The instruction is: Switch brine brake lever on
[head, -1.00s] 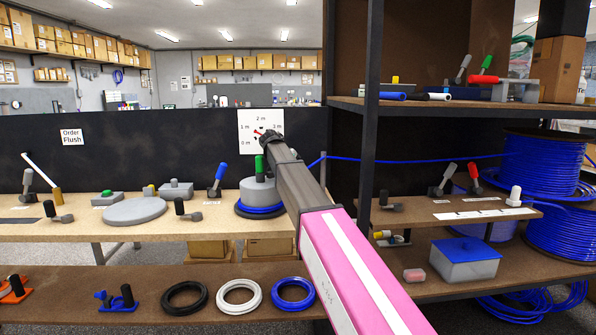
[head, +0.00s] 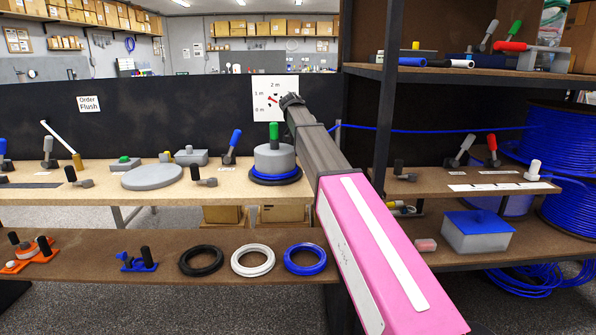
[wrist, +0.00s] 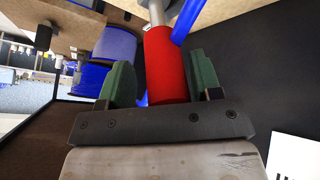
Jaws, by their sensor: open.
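In the wrist view a red cylindrical handle (wrist: 166,62) on a grey shaft runs between the two green fingertips of my gripper (wrist: 157,87). The jaws are open, one finger on each side; I cannot tell whether either touches the handle. No label shows on it there, so I cannot confirm it is the brine brake lever. In the head view my arm reaches to the dial sheet (head: 275,90) on the black panel; the fingers and this handle cannot be made out there. Another red-handled lever (head: 491,146) stands on the right shelf, away from my arm.
A grey drum with a green handle (head: 274,158) stands just left of my arm. A dark shelf post (head: 384,125) stands to its right. Blue tubing (head: 440,132) runs to the large reel (head: 562,150). Black, white and blue rings (head: 305,259) lie on the lower shelf.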

